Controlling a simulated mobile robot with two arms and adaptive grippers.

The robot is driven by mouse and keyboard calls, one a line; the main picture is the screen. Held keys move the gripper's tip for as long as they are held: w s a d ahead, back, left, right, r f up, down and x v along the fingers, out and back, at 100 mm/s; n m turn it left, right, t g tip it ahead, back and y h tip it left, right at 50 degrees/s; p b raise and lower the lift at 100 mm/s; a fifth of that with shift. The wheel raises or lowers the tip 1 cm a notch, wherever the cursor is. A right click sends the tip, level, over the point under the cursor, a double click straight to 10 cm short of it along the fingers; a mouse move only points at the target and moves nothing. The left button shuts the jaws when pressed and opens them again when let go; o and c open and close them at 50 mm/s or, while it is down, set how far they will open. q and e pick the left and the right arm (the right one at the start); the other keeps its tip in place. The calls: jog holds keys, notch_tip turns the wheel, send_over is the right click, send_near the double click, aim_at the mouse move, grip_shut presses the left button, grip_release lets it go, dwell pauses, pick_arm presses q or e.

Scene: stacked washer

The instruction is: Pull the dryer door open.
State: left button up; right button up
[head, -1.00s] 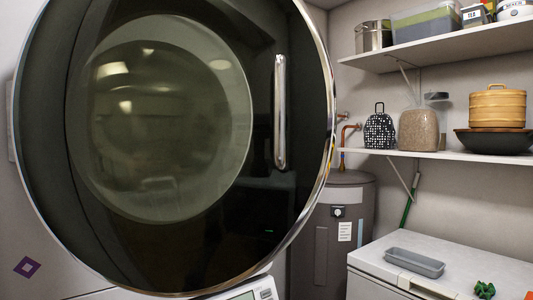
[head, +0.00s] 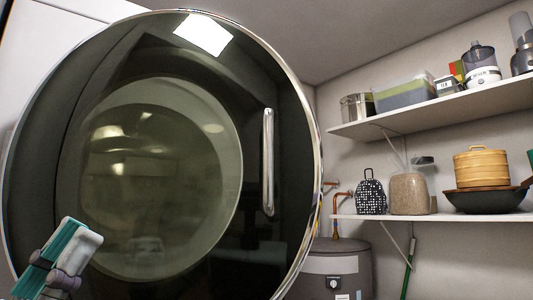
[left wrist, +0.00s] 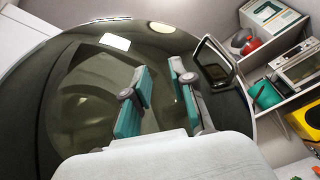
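The dryer door (head: 275,95) is a big round dark glass door with a chrome rim, filling the left and middle of the head view. Its upright chrome handle (head: 268,162) is on the right side of the glass. I see no gap between the door and the machine. My left gripper (head: 62,255) is at the lower left in front of the glass, well left of and below the handle. In the left wrist view its teal-padded fingers (left wrist: 158,72) are apart and empty. The handle (left wrist: 222,50) shows there beyond the right finger. My right gripper is not in view.
An upper shelf (head: 450,108) and a lower shelf (head: 430,217) on the right wall hold containers, a wooden steamer (head: 482,167) and a dark bowl (head: 486,200). A grey tank (head: 335,265) stands right of the door. The space before the handle looks clear.

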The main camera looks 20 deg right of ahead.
pick_arm(q)
jog(key=s+d+r+m+g, duration=0.4)
jog(key=s+m+g, duration=0.1)
jog(key=m+g, duration=0.8)
jog(key=m+t+y, duration=1.2)
jog(key=m, duration=0.4)
send_near(264, 152)
jog(key=p+x, duration=0.2)
jog(key=x, duration=0.8)
jog(key=shift+w+d, duration=0.1)
jog(key=shift+d, duration=0.15)
jog(key=shift+y, duration=0.3)
grip_shut()
